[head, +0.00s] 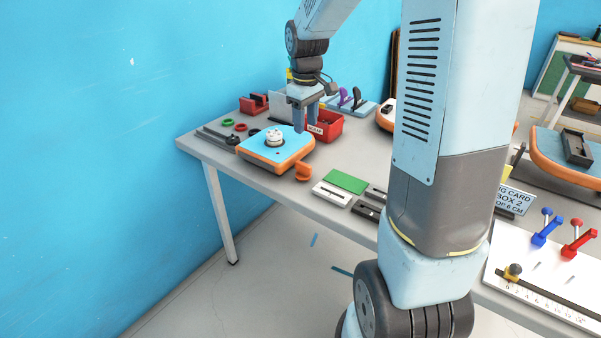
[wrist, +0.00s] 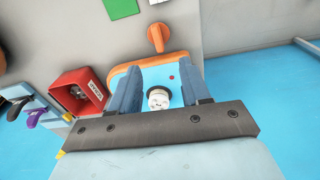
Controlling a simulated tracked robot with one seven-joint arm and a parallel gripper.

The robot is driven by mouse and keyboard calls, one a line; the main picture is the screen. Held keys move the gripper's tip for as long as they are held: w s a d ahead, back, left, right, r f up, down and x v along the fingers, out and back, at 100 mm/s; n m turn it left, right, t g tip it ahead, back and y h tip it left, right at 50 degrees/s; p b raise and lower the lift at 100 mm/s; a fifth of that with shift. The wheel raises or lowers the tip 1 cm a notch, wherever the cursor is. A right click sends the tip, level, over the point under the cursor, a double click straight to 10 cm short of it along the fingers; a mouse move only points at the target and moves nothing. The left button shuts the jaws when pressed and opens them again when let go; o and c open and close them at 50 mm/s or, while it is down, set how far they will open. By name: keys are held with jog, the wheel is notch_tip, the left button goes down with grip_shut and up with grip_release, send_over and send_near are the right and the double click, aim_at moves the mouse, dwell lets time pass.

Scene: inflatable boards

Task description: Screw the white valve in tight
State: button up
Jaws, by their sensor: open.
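The white valve (head: 275,138) is a small round cap on the blue top of an orange-edged inflatable board (head: 257,160). In the wrist view the white valve (wrist: 159,99) sits in a dark ring between my fingers, farther off than the fingertips. My gripper (head: 309,125) points down, open and empty, above the right rear of the board in the head view. It also shows in the wrist view (wrist: 160,75), with a finger on each side of the valve. The valve's thread is hidden, so I cannot tell how tightly it is seated.
A red bin (head: 326,128) stands just behind and right of my gripper. An orange knob-like part (head: 303,171) sits at the board's front right. Green and white plates (head: 345,181) lie farther right. Red and green rings (head: 228,122) lie left, near the blue wall.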

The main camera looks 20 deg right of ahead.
aim_at(303, 164)
jog(key=shift+n+g, duration=0.3)
jog(key=shift+n, duration=0.1)
jog(key=f, duration=0.5)
jog(key=w+f, duration=0.1)
jog(key=f, duration=0.5)
jog(key=w+f, duration=0.1)
jog(key=f, duration=0.5)
jog(key=shift+w+d, duration=0.1)
jog(key=shift+r, duration=0.1)
grip_shut()
